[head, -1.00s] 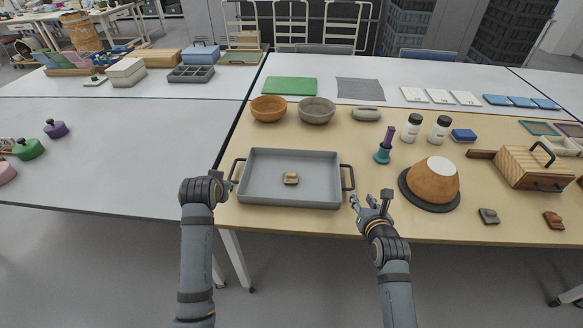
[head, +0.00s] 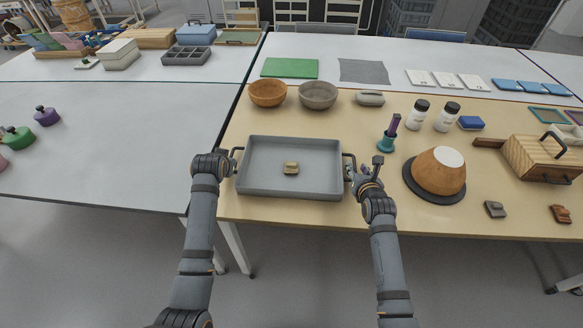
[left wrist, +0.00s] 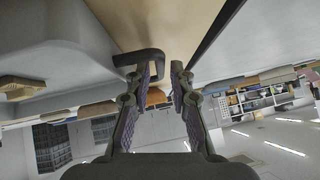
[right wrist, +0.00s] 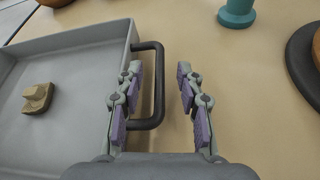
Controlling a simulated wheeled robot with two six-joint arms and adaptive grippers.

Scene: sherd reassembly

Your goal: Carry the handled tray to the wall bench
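The handled tray (head: 262,190) is grey and shallow, with a dark handle at each end, and sits flat on the wooden-topped table. A small tan sherd (head: 291,168) lies inside it. My left gripper (left wrist: 163,72) is open at the left handle (left wrist: 140,58); the bent bar reaches in at its fingertips, partly hidden by one finger. My right gripper (right wrist: 158,75) is open, with the right handle (right wrist: 159,90) between its fingers and a clear gap on the outer side. In the head view, both grippers are at the tray's ends.
Right of the tray stand a teal-and-purple tool (head: 388,136) and an orange bowl form (head: 438,171) on a dark disc. Two bowls (head: 268,93) (head: 318,95) stand behind it. A white table (head: 110,140) adjoins at left. Grey floor shows in front.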

